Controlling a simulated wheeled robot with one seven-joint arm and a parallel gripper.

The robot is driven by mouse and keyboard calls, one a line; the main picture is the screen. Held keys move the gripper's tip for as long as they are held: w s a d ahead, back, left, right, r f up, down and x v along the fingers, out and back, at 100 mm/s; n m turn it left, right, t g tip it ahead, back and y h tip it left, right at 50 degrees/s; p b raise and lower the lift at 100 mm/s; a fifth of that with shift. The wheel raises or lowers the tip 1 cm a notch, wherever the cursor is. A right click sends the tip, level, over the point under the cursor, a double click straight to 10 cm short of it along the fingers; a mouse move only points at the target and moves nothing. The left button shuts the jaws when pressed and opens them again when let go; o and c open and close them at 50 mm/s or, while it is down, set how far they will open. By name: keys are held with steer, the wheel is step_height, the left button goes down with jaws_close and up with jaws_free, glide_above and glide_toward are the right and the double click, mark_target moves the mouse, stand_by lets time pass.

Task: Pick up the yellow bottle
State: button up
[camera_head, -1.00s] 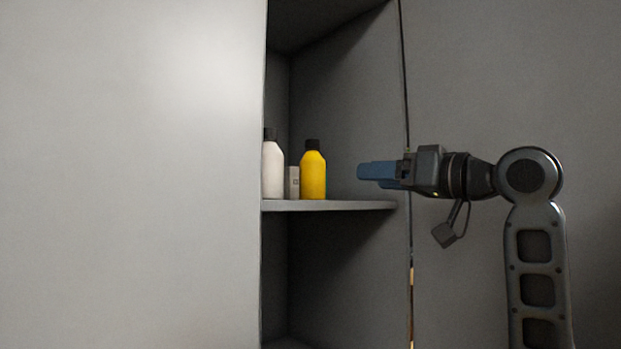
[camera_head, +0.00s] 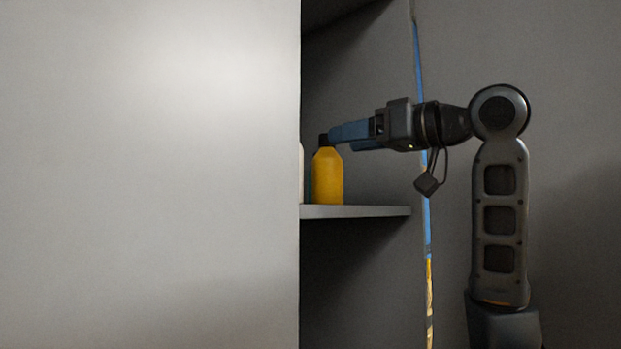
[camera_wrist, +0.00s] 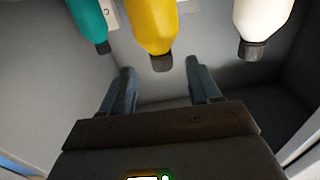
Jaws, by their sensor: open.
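The yellow bottle (camera_head: 327,177) with a black cap stands upright on the cabinet shelf in the head view. It also shows in the wrist view (camera_wrist: 152,24), where its dark cap points towards the space between my fingers. My gripper (camera_head: 340,137) has blue fingers and is at the height of the bottle's cap, just to its right. In the wrist view my gripper (camera_wrist: 160,82) is open with nothing between its fingers. The bottle lies just beyond the fingertips there. In the head view I cannot tell whether a finger touches the cap.
A white bottle (camera_wrist: 264,22) and a teal bottle (camera_wrist: 88,20) flank the yellow one in the wrist view. A small pale item (camera_wrist: 108,13) is behind. The shelf (camera_head: 360,211) ends at a side wall. A large pale panel (camera_head: 150,180) hides the cabinet's left part.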

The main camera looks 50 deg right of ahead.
mark_target(321, 146)
steer(key=w, duration=0.2)
steer(key=w+p, duration=0.1)
steer(key=w, duration=0.2)
steer(key=w+p, duration=0.1)
steer(key=w, duration=0.1)
steer(key=shift+w+a+f, duration=0.1)
steer(key=shift+w+a, duration=0.2)
steer(key=shift+a, duration=0.1)
jaws_close()
stand_by(0.3)
